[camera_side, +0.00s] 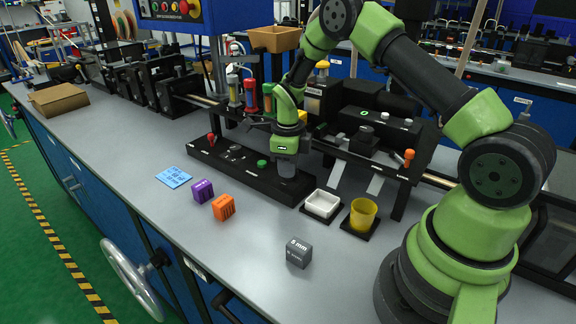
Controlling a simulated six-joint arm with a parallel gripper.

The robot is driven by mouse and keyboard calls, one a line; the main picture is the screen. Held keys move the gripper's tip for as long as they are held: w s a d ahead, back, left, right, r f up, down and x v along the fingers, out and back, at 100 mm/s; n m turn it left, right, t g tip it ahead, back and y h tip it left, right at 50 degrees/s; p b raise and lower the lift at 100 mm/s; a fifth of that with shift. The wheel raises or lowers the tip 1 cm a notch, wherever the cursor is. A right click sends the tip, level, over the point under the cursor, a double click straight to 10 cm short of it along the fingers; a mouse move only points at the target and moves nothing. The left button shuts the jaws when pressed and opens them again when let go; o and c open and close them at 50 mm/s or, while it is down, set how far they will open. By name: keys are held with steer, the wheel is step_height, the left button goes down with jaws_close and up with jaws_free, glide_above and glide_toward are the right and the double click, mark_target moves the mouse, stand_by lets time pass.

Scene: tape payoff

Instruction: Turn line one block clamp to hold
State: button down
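A low black panel (236,160) lies on the grey bench. It carries a red-knobbed lever (211,138) at its left, small dials in the middle and a green button (262,163). An orange-knobbed lever (408,156) stands on the black machine frame to the right. Labels are too small to read, so I cannot tell which control is the line one block clamp. My gripper (286,168) points down over the right part of the panel, right of the green button. Its fingers are small and dark; I cannot tell whether they are open or touch anything.
A white tray (321,204) and a yellow cup (362,214) stand right of the panel. A blue card (174,177), purple block (203,191), orange block (223,207) and grey "mm" block (299,253) lie in front. The bench's front left is clear. Machinery crowds the back.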

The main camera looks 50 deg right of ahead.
steer(key=shift+n, duration=0.3)
steer(key=n, duration=0.6)
steer(key=shift+s, duration=0.1)
steer(key=n, duration=0.6)
steer(key=shift+s+a+n, duration=0.1)
steer(key=shift+n, duration=0.2)
stand_by(0.5)
steer(key=c, duration=1.2)
jaws_free()
steer(key=shift+o, duration=0.2)
steer(key=shift+r, duration=0.1)
step_height(320, 180, up, 10)
